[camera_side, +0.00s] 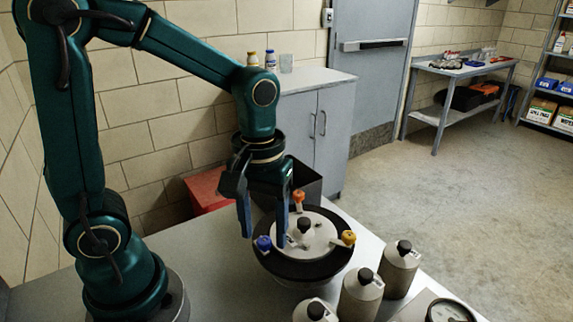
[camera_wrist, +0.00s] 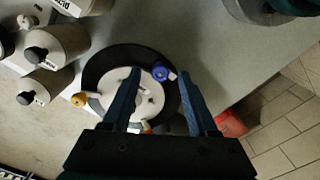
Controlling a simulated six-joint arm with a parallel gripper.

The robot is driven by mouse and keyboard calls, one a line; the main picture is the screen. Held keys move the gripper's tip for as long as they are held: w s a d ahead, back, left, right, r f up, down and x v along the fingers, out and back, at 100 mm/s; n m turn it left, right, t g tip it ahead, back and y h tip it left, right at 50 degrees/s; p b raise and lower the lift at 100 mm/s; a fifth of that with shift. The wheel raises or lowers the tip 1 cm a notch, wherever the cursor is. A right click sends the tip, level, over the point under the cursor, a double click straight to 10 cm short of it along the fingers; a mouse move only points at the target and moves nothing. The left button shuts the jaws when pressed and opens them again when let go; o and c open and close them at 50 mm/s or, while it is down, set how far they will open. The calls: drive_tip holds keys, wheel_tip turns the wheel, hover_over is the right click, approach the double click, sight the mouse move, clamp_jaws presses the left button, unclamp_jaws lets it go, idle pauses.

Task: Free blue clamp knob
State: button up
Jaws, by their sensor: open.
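The blue clamp knob (camera_side: 264,243) sits on the near left rim of the round lidded vessel (camera_side: 262,262). In the wrist view the blue knob (camera_wrist: 160,71) lies ahead of my gripper, between the lines of its two fingers. An orange knob (camera_side: 298,197) and a yellow knob (camera_side: 348,237) sit elsewhere on the rim. The pale lid (camera_side: 318,240) has a black centre knob (camera_side: 304,225). My gripper (camera_side: 262,228) points down over the vessel's left side, open, with nothing between its fingers. The fingers partly hide the lid in the wrist view.
Several grey canisters with black caps (camera_side: 360,292) stand right of the vessel. A gauge (camera_side: 450,311) lies at the front right. A dark bin (camera_side: 304,180) and a red box (camera_side: 205,190) are behind. The bench left of the vessel (camera_side: 205,262) is clear.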

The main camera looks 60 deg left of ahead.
sight(264, 240)
drive_tip(key=shift+r, duration=2.2)
drive_tip(key=shift+r, duration=0.35)
drive_tip(key=s+m+t, duration=0.1)
drive_tip(key=m+t, duration=0.1)
drive_tip(key=s+m+t, duration=0.1)
drive_tip(key=s+m, duration=0.1)
drive_tip(key=s+r+m+t, duration=0.1)
drive_tip(key=m+t, duration=0.1)
drive_tip(key=m, duration=0.1)
drive_tip(key=shift+s+a+t, duration=0.1)
drive_tip(key=shift+s+t, duration=0.2)
drive_tip(key=shift+s, duration=0.05)
